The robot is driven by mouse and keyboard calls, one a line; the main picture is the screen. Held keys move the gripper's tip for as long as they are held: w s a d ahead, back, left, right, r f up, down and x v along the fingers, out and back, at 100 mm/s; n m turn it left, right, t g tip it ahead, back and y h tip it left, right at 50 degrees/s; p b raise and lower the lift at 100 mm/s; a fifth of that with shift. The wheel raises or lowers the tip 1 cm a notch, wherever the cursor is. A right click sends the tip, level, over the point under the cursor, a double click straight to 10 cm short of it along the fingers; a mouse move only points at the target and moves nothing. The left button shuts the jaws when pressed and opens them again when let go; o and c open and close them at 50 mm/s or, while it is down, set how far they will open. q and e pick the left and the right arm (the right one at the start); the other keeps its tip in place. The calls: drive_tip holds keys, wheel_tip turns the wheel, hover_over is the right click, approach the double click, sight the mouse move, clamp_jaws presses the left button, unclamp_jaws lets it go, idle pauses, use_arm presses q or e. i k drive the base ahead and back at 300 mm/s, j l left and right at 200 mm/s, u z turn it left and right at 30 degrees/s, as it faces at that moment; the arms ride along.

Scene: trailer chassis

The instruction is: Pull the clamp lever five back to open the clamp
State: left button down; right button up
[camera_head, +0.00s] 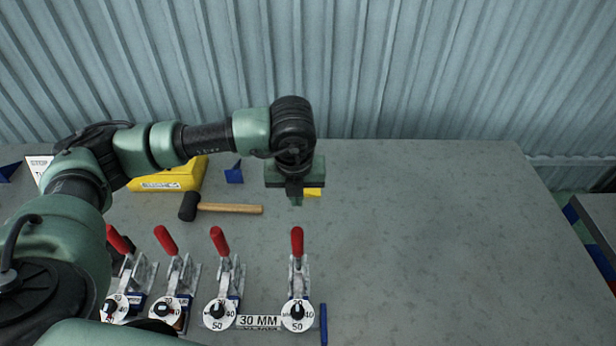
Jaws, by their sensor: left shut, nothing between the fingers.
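Several toggle clamps stand in a row along the front of the grey table. Each has a red lever that stands up from a metal body, with a round white dial in front. The rightmost clamp lever (297,242) stands a little apart from the others. Left of it are a second lever (219,241), a third (165,240) and one partly hidden behind my left arm (118,239). I cannot tell which is number five. My left gripper (295,198) points down behind the rightmost lever, shut and empty, apart from it in the picture. My right gripper is not in view.
A mallet (230,208) lies behind the clamps, with a yellow case (170,178) behind it. A blue block (234,173) and a yellow piece (314,192) are near my gripper. A "30 MM" label (258,321) lies between two dials. The table's right side is clear.

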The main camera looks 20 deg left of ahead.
sight(218, 240)
drive_tip(key=k+l, duration=0.5)
drive_tip(key=k, duration=0.2)
drive_tip(key=k+l, duration=0.5)
drive_tip(key=k, duration=0.15)
